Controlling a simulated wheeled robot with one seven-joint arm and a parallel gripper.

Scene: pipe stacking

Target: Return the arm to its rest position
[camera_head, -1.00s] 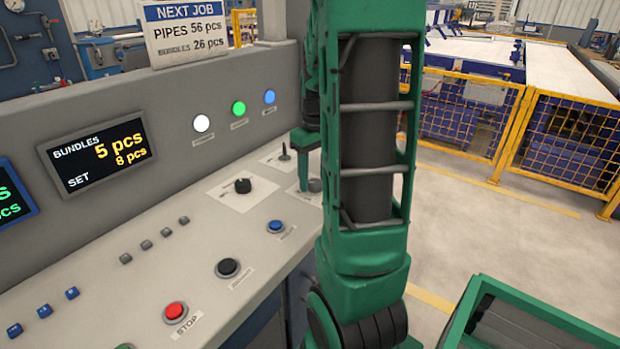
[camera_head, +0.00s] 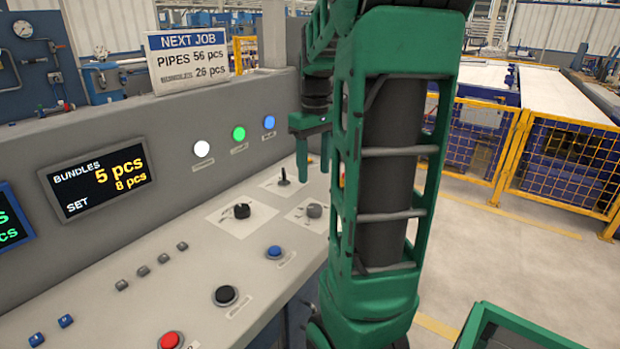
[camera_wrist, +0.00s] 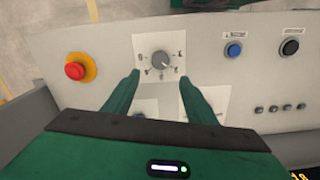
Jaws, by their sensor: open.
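My green gripper (camera_head: 313,160) hangs above the control panel (camera_head: 120,240), fingers pointing down, apart from the panel surface. In the wrist view, its two fingers (camera_wrist: 160,80) are spread with nothing between them. A grey rotary knob (camera_head: 314,211) on a white label plate sits below the fingertips; it also shows in the wrist view (camera_wrist: 158,58), just beyond the fingers. My arm rises at the centre of the head view and hides part of the panel's right end.
A black knob (camera_head: 242,211), a small lever (camera_head: 284,180), and blue (camera_head: 274,252), black (camera_head: 225,296) and red (camera_head: 170,341) buttons stand on the panel. A red emergency button (camera_wrist: 76,69) is at its end. A green frame (camera_head: 520,325) and yellow fence (camera_head: 565,165) lie right.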

